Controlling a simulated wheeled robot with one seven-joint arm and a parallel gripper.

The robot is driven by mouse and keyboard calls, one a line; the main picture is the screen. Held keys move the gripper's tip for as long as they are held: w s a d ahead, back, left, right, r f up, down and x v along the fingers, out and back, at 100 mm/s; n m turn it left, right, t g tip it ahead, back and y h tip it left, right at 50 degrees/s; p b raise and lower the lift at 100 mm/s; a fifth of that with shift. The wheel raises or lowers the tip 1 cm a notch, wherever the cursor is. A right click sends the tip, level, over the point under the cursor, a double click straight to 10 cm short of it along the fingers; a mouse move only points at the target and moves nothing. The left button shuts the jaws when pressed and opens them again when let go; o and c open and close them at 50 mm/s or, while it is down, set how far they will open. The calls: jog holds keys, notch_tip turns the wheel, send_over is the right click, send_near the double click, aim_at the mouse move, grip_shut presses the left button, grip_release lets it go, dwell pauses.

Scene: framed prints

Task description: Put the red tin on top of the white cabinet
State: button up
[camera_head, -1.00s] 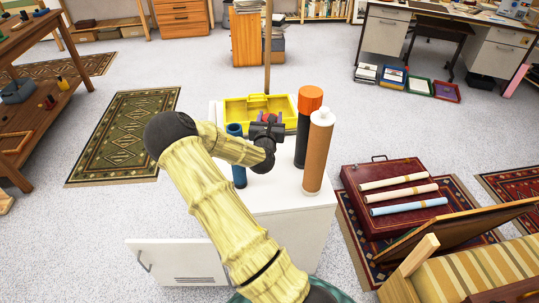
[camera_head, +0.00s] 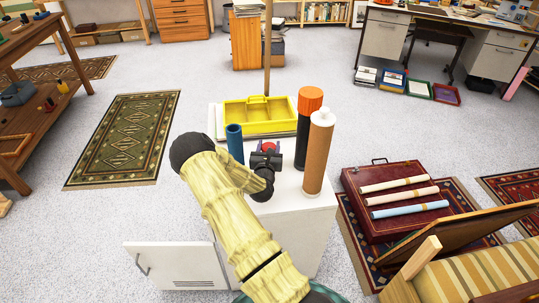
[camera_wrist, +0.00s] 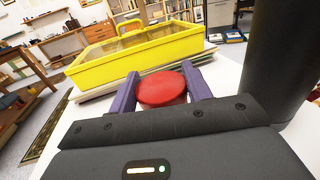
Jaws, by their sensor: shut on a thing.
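The red tin (camera_wrist: 162,88) is between the two purple fingers of my gripper (camera_wrist: 163,95) in the wrist view, and the fingers are shut on it. In the head view a bit of the red tin (camera_head: 268,147) shows at my gripper (camera_head: 267,153), over the top of the white cabinet (camera_head: 288,200). The cabinet top also shows in the wrist view (camera_wrist: 75,142). I cannot tell whether the tin touches the cabinet top. The cabinet's door hangs open at the lower left.
On the cabinet stand a yellow tray (camera_head: 230,115), a blue tube (camera_head: 235,143), a black tube with an orange cap (camera_head: 309,100) and a brown tube (camera_head: 319,152) with a white cap. A red case (camera_head: 376,220) with rolled papers is on the floor right.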

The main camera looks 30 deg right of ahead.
jog(key=shift+s+d+f, duration=0.1)
jog(key=shift+d+f, duration=0.05)
jog(key=shift+f, duration=1.75)
jog(key=shift+f+b, duration=0.1)
jog(key=shift+b, duration=0.2)
jog(key=shift+f, duration=0.15)
jog(key=o, duration=1.1)
jog(key=shift+o, duration=0.2)
jog(key=shift+r, duration=0.3)
jog(key=v, duration=1.2)
jog(key=shift+f, duration=0.1)
